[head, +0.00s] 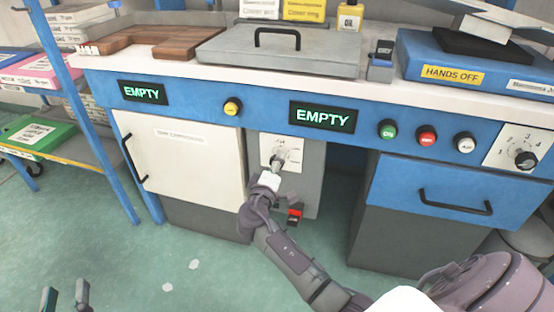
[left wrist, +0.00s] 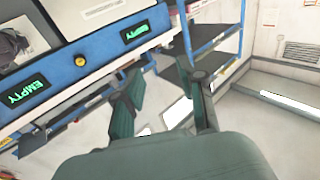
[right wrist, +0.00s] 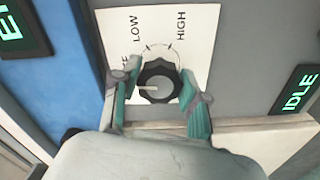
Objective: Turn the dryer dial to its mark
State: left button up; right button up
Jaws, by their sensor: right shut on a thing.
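The dryer dial (right wrist: 158,82) is a black ridged knob with a grey cap and a white pointer line. It sits on a white plate (right wrist: 178,22) marked LOW and HIGH, with a third label partly hidden by a finger. In the right wrist view the pointer line points left, towards that hidden label. My right gripper (right wrist: 160,85) has a finger on each side of the knob and is shut on it. In the head view the plate (head: 290,148) is on a grey panel under the bench. My left gripper (head: 64,300) is open and empty, low at the left, away from the bench.
A white cabinet door (head: 185,160) is left of the dial panel and a blue drawer (head: 430,190) is to its right. A numbered dial (head: 525,159) and several buttons line the bench front. A display (right wrist: 300,90) reads IDLE. A shelf rack (head: 98,150) stands left.

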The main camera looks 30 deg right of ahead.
pick_arm(q)
jog(key=shift+s+a+f+g+y, duration=0.15)
jog(key=shift+f+g, duration=0.15)
jog(key=shift+f, duration=0.2)
jog(key=shift+f+g+y, duration=0.1)
jog(key=shift+f+g, duration=0.2)
jog(key=shift+f, duration=0.25)
jog(key=shift+s+a+f+g+y, duration=0.15)
jog(key=shift+f+g, duration=0.15)
jog(key=shift+f, duration=0.2)
pick_arm(e)
jog(key=shift+n, duration=0.6)
pick_arm(q)
jog(key=shift+w, duration=0.1)
pick_arm(e)
jog(key=o, duration=1.2)
jog(key=shift+c, duration=0.2)
jog(key=v, duration=1.2)
jog(key=shift+s+f, duration=0.1)
